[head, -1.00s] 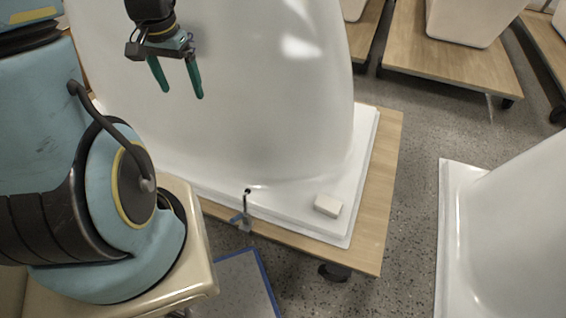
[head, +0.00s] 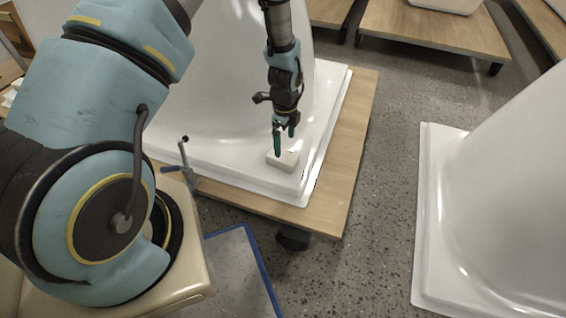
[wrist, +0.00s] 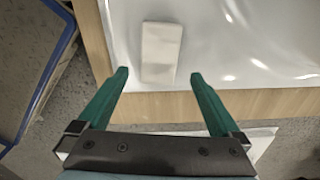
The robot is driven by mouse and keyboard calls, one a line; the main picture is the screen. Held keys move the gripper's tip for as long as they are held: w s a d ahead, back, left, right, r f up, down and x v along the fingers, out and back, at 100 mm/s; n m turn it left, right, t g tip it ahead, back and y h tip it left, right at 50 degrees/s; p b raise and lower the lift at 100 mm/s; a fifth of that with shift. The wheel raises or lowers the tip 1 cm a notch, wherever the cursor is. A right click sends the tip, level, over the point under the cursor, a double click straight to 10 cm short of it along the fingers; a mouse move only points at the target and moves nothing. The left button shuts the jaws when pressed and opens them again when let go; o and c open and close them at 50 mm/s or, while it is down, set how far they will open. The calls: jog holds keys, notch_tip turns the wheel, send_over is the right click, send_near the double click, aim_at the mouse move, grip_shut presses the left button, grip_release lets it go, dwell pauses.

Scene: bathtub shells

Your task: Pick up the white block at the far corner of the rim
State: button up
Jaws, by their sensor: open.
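The white block (head: 284,161) lies on the flat white rim (head: 240,179) of the bathtub shell, near the rim's corner. In the wrist view the block (wrist: 160,52) lies lengthwise ahead of the fingers, near the rim's edge. My gripper (head: 284,142) is open and points down, just above the block in the head view. In the wrist view its green fingers (wrist: 158,75) are spread wider than the block, one to each side of its near end. Nothing is between the fingertips; the exact height above the block is hard to tell.
The shell stands on a wooden board (head: 345,170) with a caster (head: 293,238). A small clamp with a lever (head: 185,165) stands at the rim, left of the block. Another white shell (head: 500,220) stands to the right, with speckled floor (head: 385,200) between.

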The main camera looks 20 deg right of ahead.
aim_at(283, 155)
jog(key=f, duration=0.2)
jog(key=f+b, duration=0.1)
jog(key=f, duration=0.4)
jog(key=shift+w+a+f+b, duration=0.2)
jog(key=shift+a+f+b, duration=0.05)
jog(key=shift+f+b, duration=0.15)
jog(key=shift+r, duration=0.1)
jog(key=c, duration=1.2)
jog(key=shift+c, duration=0.2)
